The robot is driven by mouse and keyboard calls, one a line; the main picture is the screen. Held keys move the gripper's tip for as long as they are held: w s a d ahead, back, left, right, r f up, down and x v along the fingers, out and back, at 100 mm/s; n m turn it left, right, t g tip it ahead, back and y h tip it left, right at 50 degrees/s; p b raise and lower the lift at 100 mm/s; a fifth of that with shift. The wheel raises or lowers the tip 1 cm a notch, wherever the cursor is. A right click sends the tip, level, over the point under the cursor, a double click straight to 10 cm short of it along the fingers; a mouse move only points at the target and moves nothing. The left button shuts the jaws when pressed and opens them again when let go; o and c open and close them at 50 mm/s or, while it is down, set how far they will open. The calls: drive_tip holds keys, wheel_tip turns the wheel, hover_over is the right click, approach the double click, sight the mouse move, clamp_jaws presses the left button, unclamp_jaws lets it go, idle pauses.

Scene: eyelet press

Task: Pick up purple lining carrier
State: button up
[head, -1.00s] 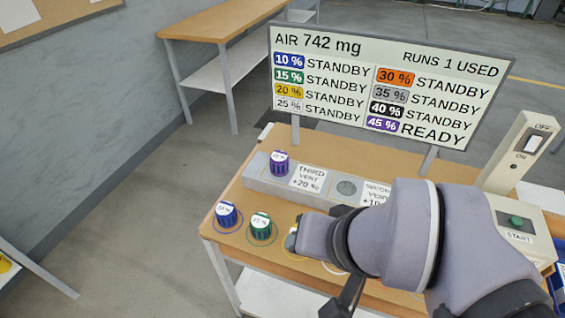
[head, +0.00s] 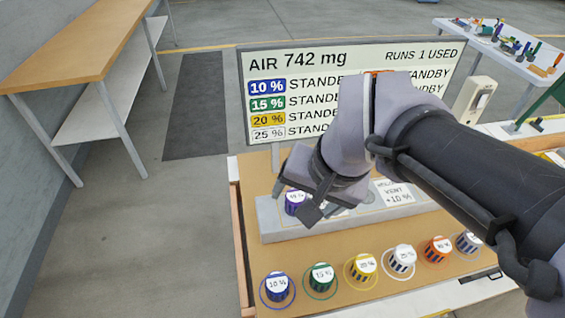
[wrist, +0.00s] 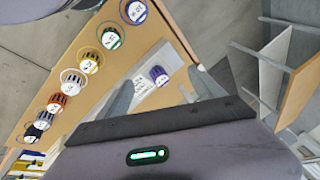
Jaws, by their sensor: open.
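The purple lining carrier (head: 294,204), a small cylinder with a white top label, stands upright at the left end of the grey vent block (head: 275,232). My gripper (head: 296,202) is above it in the head view and partly covers it. In the wrist view the purple carrier (wrist: 158,75) shows between the two spread fingers of my gripper (wrist: 160,80), with nothing held. The gap between fingers and carrier cannot be measured from these views.
A row of carriers stands in coloured rings along the bench front: blue (head: 277,287), green (head: 321,277), yellow (head: 361,267), white (head: 402,258), orange (head: 437,249) and grey (head: 468,242). The sign board (head: 290,60) rises behind the block, partly hidden by my arm.

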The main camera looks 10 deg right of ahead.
drive_tip(key=w+d+r+p, duration=0.1)
drive_tip(key=w+d, duration=0.1)
drive_tip(key=w, duration=0.2)
drive_tip(key=m+g+h+p, duration=0.1)
drive_tip(key=m+g+p, duration=0.2)
drive_tip(key=g+p, duration=0.15)
hover_over(296, 195)
wheel_tip(296, 195, down, 6)
drive_tip(key=f, duration=0.1)
drive_tip(key=shift+m, duration=0.3)
drive_tip(key=f+b, duration=0.1)
drive_tip(key=f, duration=0.3)
drive_tip(key=f+b, duration=0.1)
drive_tip(key=f, duration=0.3)
drive_tip(key=d+f+b, duration=0.1)
drive_tip(key=f, duration=0.2)
drive_tip(key=shift+w+f+b, duration=0.25)
drive_tip(key=shift+f+b, duration=0.1)
drive_tip(key=shift+f, duration=0.05)
drive_tip(key=f, duration=0.2)
drive_tip(key=f+b, duration=0.1)
drive_tip(key=f, duration=0.1)
drive_tip(key=a+f+b, duration=0.1)
drive_tip(key=f, duration=0.1)
drive_tip(key=shift+s+f, duration=0.15)
drive_tip(key=shift+s, duration=0.05)
drive_tip(key=shift+c, duration=0.6)
drive_tip(key=c, duration=1.5)
drive_tip(key=shift+r, duration=0.25)
